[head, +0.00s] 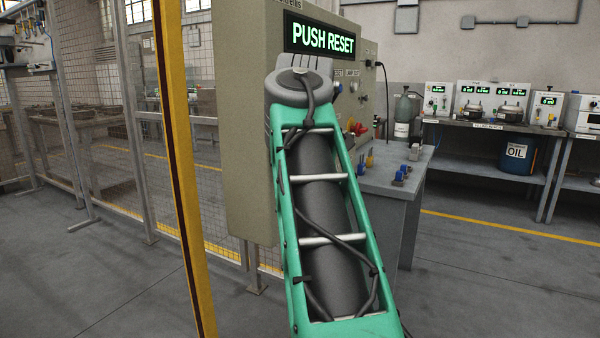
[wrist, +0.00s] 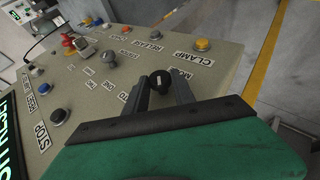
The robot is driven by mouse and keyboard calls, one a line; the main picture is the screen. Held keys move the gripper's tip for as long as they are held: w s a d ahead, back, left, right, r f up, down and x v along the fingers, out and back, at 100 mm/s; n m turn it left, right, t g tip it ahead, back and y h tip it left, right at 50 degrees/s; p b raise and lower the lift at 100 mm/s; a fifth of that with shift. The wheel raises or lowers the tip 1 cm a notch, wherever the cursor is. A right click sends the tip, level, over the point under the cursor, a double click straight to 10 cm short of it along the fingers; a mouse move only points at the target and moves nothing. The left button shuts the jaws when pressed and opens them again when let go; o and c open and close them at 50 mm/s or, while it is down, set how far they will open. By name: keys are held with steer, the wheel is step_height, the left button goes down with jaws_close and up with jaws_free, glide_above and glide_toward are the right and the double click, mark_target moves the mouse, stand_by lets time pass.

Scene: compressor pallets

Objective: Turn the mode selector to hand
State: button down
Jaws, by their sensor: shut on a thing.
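The mode selector is a black knob (wrist: 160,80) with a pale mark, on the beige control panel in the wrist view. My gripper (wrist: 161,88) has one dark finger on each side of the knob and is shut on it. A label starting with "MO" (wrist: 182,75) shows beside the knob, partly cut off by a finger. Another label ending in "TO" (wrist: 122,96) is partly covered. No "hand" label is readable. In the head view my green arm hides the gripper and the knob. The panel's display (head: 323,38) reads "PUSH RESET".
A grey knob (wrist: 108,59), the CLAMP button (wrist: 203,44), the STOP button (wrist: 58,116) and a red control (wrist: 68,42) share the panel. A yellow post (head: 180,160) stands left of the cabinet (head: 240,130). A grey table (head: 385,200) is at its right.

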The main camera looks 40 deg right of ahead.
stand_by(0.5)
steer(key=c, duration=1.1)
jaws_free()
steer(key=p+v, duration=0.4)
steer(key=v, duration=0.3)
steer(key=shift+s+a+r, duration=0.15)
steer(key=shift+s+a, duration=0.1)
steer(key=shift+s, duration=0.05)
steer(key=shift+s, duration=0.1)
